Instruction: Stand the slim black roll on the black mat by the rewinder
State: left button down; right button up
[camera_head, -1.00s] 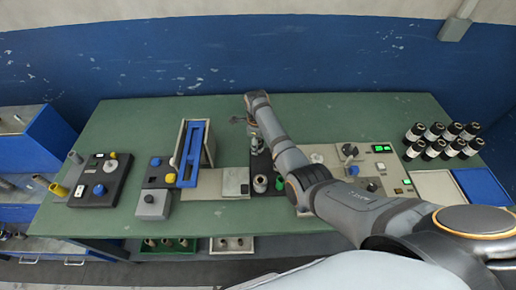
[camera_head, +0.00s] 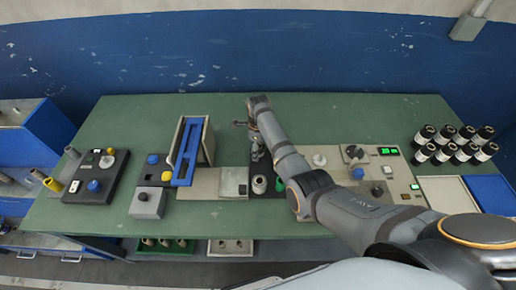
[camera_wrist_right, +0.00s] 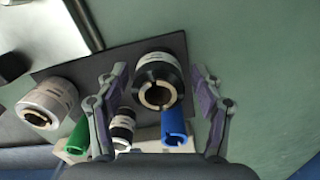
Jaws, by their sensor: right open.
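My right gripper (camera_head: 257,146) reaches over the black mat (camera_head: 266,190) at the middle of the bench. In the right wrist view my right gripper (camera_wrist_right: 158,100) is open, a finger on each side of a wider black roll (camera_wrist_right: 158,78) with a white label band and a pale core. I cannot tell whether the fingers touch it. A slimmer black roll (camera_wrist_right: 122,127) with a white label stands beside it, partly behind the left finger. The mat also shows in the wrist view (camera_wrist_right: 95,65). My left gripper is not in view.
A white roll (camera_wrist_right: 48,103), a green tube (camera_wrist_right: 77,137) and a blue tube (camera_wrist_right: 173,128) stand close by. Several black labelled rolls (camera_head: 455,145) stand at the bench's right. A control panel (camera_head: 335,165) is right of the mat, a blue-framed unit (camera_head: 190,150) left.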

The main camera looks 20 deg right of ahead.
notch_tip(320, 180, up, 12)
jog(key=shift+r, duration=0.25)
dwell(0.6)
